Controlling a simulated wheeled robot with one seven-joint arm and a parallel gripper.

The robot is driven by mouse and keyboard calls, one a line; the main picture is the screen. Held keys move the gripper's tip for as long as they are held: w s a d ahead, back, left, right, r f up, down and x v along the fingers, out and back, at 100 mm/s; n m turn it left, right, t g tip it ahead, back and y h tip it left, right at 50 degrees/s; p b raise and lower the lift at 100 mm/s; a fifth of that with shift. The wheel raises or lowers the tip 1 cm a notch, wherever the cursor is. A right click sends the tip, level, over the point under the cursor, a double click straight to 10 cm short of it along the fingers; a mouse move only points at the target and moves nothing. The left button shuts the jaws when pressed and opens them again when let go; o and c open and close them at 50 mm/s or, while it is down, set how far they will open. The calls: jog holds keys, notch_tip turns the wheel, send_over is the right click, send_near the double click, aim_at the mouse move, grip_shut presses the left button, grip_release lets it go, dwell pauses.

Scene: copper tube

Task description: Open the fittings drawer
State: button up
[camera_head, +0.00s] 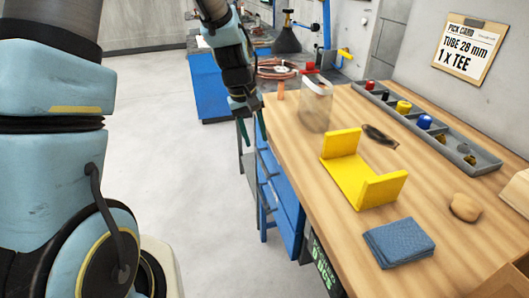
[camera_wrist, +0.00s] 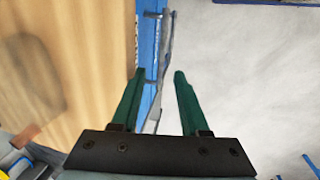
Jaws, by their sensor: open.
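A blue drawer unit (camera_head: 283,205) stands under the wooden bench, its fronts facing the aisle, with grey bar handles on them. I cannot read which drawer is the fittings drawer, and no drawer clearly stands out. My gripper (camera_head: 253,132) points down just off the bench's left edge, near the far end of the drawer unit. In the wrist view my gripper (camera_wrist: 159,76) has its two green fingers apart with nothing held. A blue drawer front (camera_wrist: 149,38) and a grey handle (camera_wrist: 165,48) lie beyond the fingertips; contact does not show.
The wooden bench (camera_head: 290,125) carries a clear container (camera_head: 316,105), a yellow bracket (camera_head: 360,182), a blue cloth (camera_head: 398,242) and a grey parts tray (camera_head: 484,160). The floor (camera_head: 190,170) left of the drawers is clear.

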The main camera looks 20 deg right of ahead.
aim_at(261, 160)
jog(key=f, duration=0.4)
jog(key=d+f+p, duration=0.1)
jog(key=f, duration=0.2)
jog(key=shift+d, duration=0.1)
jog(key=shift+c, duration=0.2)
grip_shut()
dwell(1.1)
